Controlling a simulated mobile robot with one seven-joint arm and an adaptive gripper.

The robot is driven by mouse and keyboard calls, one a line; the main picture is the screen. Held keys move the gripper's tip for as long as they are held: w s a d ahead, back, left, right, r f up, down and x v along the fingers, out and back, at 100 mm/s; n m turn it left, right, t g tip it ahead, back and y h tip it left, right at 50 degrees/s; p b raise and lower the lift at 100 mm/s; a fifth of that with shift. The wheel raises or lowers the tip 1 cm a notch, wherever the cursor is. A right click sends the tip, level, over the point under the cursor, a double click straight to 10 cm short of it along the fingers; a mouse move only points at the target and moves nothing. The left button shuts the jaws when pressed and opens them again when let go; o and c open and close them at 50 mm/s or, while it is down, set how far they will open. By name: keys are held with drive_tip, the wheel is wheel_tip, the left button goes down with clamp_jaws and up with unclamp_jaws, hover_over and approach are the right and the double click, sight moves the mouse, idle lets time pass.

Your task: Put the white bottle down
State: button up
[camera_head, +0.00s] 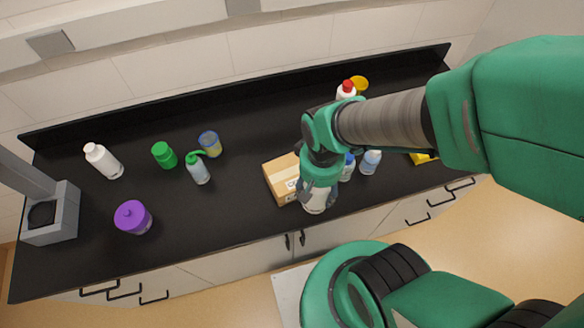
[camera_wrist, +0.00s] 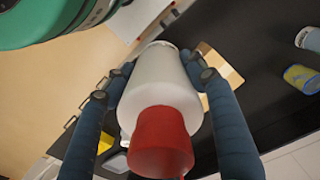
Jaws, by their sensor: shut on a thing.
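My gripper (camera_wrist: 157,64) is shut on a white bottle (camera_wrist: 165,85) with a red cap (camera_wrist: 161,140), its fingers on either side of the body. In the head view, my gripper (camera_head: 317,192) is right of a cardboard box, near the counter's front edge. The held bottle (camera_head: 313,206) shows there as a pale shape, mostly hidden by my gripper. I cannot tell whether its base touches the black counter (camera_head: 240,205). Another white bottle (camera_head: 103,160) stands at the far left, and a red-capped white one (camera_head: 346,90) at the back.
The cardboard box (camera_head: 281,181) is close beside my gripper. Small bottles (camera_head: 370,161) stand to its right, near a yellow item (camera_head: 422,157). A green-topped wash bottle (camera_head: 199,170), green jar (camera_head: 164,154), blue-yellow cup (camera_head: 209,143) and purple jar (camera_head: 133,217) stand left. Counter between them and the box is clear.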

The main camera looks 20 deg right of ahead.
drive_tip(key=shift+f, duration=1.15)
drive_tip(key=shift+w, duration=0.1)
hover_over(292, 171)
drive_tip(key=shift+s+d+f, duration=0.1)
drive_tip(key=shift+s+f, duration=0.35)
drive_tip(key=shift+f, duration=0.25)
drive_tip(key=shift+w+f, duration=0.25)
drive_tip(key=shift+f, duration=0.65)
drive_tip(key=shift+w+f, duration=0.2)
drive_tip(key=shift+f, duration=0.7)
drive_tip(key=shift+f, duration=0.15)
